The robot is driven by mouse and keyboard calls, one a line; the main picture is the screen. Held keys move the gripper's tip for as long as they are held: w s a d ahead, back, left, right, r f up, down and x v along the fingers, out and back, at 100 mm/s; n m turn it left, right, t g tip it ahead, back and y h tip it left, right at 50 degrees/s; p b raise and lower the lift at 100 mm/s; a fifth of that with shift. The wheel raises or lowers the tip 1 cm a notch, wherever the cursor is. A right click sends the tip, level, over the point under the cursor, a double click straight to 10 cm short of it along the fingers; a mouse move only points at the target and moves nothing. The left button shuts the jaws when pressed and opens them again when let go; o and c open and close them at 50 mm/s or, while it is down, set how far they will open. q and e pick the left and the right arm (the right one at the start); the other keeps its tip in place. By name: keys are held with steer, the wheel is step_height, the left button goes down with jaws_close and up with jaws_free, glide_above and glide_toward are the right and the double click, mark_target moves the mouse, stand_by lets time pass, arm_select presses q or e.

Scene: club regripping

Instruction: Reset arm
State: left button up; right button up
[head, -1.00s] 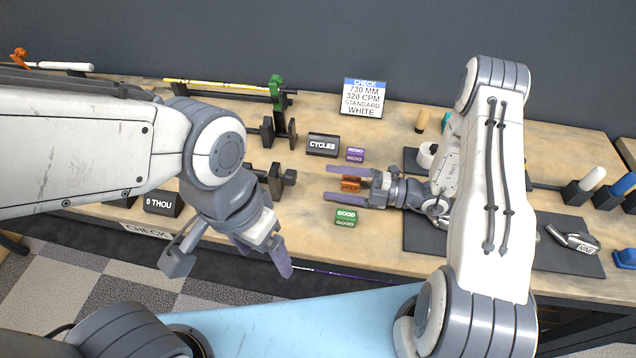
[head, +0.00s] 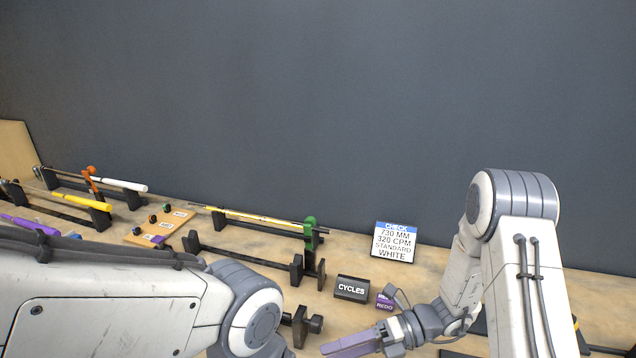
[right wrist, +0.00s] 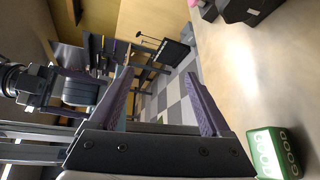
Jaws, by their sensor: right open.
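My right gripper (head: 346,348) points left over the bench in the head view, low in the picture. Its purple fingers are spread apart and empty in the right wrist view (right wrist: 158,105). My left arm comes in from the left in the head view and bends down out of the bottom edge, so its gripper is cut off there. A grey jointed part with purple pieces at the left of the right wrist view looks like my left gripper (right wrist: 75,92), but its jaw opening is unclear. A green block (right wrist: 274,153) sits on the bench beside my right fingers.
A black CYCLES block (head: 351,289), a purple REDO block (head: 385,303) and a CHECK sign (head: 396,241) stand near the right gripper. Racks with a yellow-gripped club (head: 262,217) and a white-gripped club (head: 122,184) are further left. The wall (head: 330,110) rises behind.

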steer(key=s+r+m+t+h, duration=0.1)
steer(key=s+r+m+h, duration=0.2)
steer(key=m, duration=0.8)
steer(key=s+r+m+t+h, duration=0.1)
steer(key=s+r+m+h, duration=0.2)
steer(key=s+m+h, duration=0.3)
steer(key=s+r+m+h, duration=0.3)
steer(key=s+m+h, duration=0.2)
steer(key=m, duration=1.1)
steer(key=shift+s+d+m+t, duration=0.25)
steer(key=shift+s+m+t, duration=0.15)
steer(key=shift+s, duration=0.4)
